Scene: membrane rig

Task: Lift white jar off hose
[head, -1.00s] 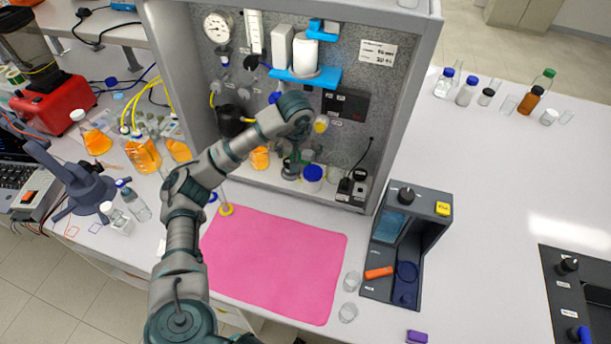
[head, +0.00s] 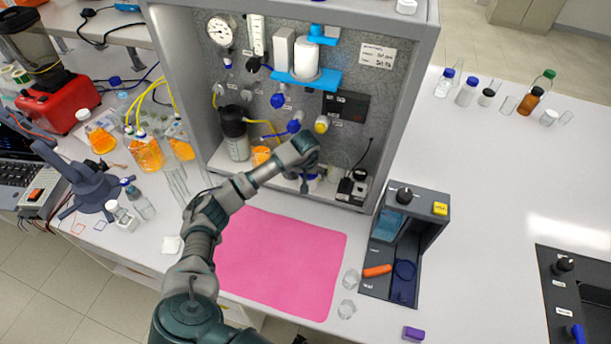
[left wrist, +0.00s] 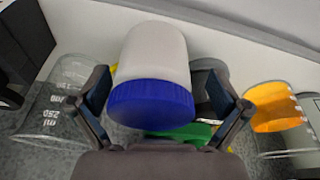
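The white jar with a blue lid (left wrist: 152,85) fills the middle of the left wrist view, its lid toward the camera. In the head view my arm hides most of it; a bit of blue and white (head: 313,184) shows beside the gripper. My left gripper (left wrist: 160,98) has its fingers apart, one on each side of the jar. A small gap shows at the right finger; contact at the left one is unclear. In the head view the gripper (head: 304,184) is low at the rig floor. I cannot make out a hose under the jar. My right gripper is not in view.
A glass beaker (left wrist: 60,98) and a container of orange liquid (left wrist: 275,108) flank the jar. A green thing (left wrist: 197,134) lies close by it. A dark bottle (head: 234,130) stands left inside the rig. The pink mat (head: 285,262) in front is clear.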

